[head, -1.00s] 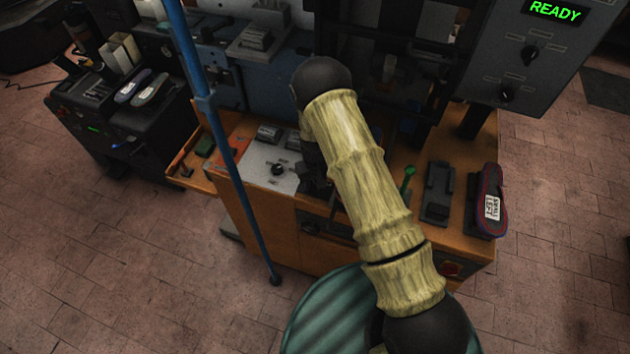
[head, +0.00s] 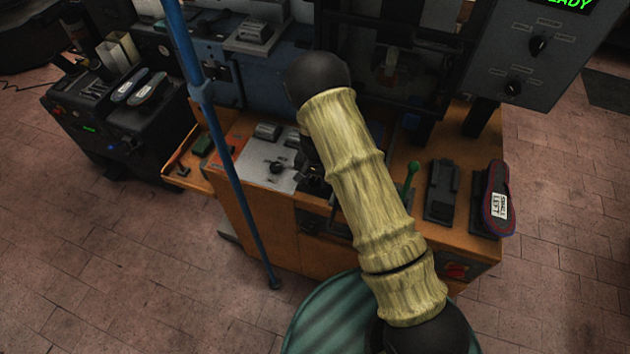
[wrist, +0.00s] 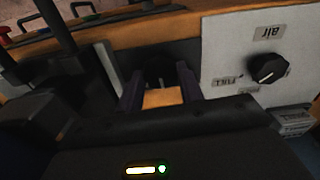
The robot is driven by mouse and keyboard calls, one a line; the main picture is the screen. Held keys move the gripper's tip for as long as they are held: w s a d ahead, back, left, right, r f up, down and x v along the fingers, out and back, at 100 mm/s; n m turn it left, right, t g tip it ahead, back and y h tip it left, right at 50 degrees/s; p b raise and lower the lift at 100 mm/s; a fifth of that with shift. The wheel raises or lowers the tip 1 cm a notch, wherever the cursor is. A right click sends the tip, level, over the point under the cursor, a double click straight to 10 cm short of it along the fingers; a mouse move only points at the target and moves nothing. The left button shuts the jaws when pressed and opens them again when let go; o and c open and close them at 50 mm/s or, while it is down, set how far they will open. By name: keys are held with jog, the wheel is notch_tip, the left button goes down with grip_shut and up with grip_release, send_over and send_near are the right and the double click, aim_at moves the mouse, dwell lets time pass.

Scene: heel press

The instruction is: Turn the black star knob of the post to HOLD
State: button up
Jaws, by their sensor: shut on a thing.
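My gripper (wrist: 159,86) shows in the wrist view, its two dark fingers on either side of a dark, rounded piece (wrist: 158,68). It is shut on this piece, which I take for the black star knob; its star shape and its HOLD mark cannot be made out. The post under it is not clear either. In the head view my own arm covers most of the gripper and the knob, just right of the white panel (head: 262,172).
The white panel carries another black knob (wrist: 268,68) marked air and FULL. A green-topped lever (head: 411,178), a black block (head: 441,190) and a shoe sole (head: 500,200) labelled LEFT stand at right. A blue pole (head: 222,140) stands in front at left.

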aim_at(315, 182)
jog(key=m, duration=0.4)
jog(key=shift+a+m+b, duration=0.1)
jog(key=shift+m+b, duration=0.2)
jog(key=shift+b, duration=0.05)
jog(key=m, duration=0.5)
dwell(0.3)
jog(key=o, duration=1)
notch_tip(315, 182, up, 18)
jog(key=b, duration=0.3)
jog(key=shift+f, duration=0.25)
